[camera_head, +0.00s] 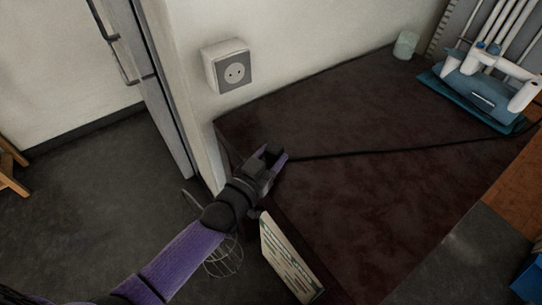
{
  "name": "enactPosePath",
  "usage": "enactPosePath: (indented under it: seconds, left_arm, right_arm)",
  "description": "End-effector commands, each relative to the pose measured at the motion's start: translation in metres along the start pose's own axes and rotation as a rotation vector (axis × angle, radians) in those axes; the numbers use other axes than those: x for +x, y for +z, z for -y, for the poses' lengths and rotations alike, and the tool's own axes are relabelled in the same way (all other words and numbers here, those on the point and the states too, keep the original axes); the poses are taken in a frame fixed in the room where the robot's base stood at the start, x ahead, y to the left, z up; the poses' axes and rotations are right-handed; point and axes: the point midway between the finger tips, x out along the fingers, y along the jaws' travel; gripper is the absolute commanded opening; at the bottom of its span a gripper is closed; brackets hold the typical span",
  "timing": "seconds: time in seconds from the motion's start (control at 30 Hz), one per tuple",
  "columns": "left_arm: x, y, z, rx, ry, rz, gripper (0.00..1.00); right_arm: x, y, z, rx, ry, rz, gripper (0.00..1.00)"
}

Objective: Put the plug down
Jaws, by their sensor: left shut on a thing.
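My left gripper (272,158) reaches in from the lower left, over the left edge of the dark countertop. It is shut on the plug, which is mostly hidden between the fingers. A thin black cord (400,149) runs from the gripper to the right across the countertop (340,115), towards a teal and white appliance (482,88) at the far right. A wall socket (229,67) is on the wall above and to the left of the gripper, apart from it. My right gripper is not in view.
A small pale cup (405,45) stands at the back of the countertop. A printed board or book (288,262) and a wire basket (223,256) are at the counter's front left side. A door (150,80) stands to the left. The middle of the countertop is clear except for the cord.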

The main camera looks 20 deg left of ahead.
Motion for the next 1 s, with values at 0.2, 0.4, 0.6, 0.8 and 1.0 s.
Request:
enactPosePath:
  seconds: [0.2, 0.4, 0.6, 0.8, 1.0]
  left_arm:
    - [0.000, 0.008, 0.000, 0.000, 0.000, 0.002, 0.00]
    - [0.000, 0.009, 0.000, 0.001, 0.000, 0.001, 0.77]
    - [0.000, 0.009, 0.000, 0.000, 0.000, 0.001, 0.87]
    - [0.000, 0.001, 0.000, 0.000, 0.000, -0.002, 0.87]
    - [-0.036, -0.008, 0.000, 0.002, 0.001, 0.004, 0.87]
  right_arm:
    - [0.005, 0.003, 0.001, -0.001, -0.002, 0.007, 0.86]
    - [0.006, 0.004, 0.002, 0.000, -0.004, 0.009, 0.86]
    - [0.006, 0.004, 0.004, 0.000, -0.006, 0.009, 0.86]
    - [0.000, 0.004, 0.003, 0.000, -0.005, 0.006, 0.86]
    - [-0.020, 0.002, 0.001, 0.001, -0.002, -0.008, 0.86]
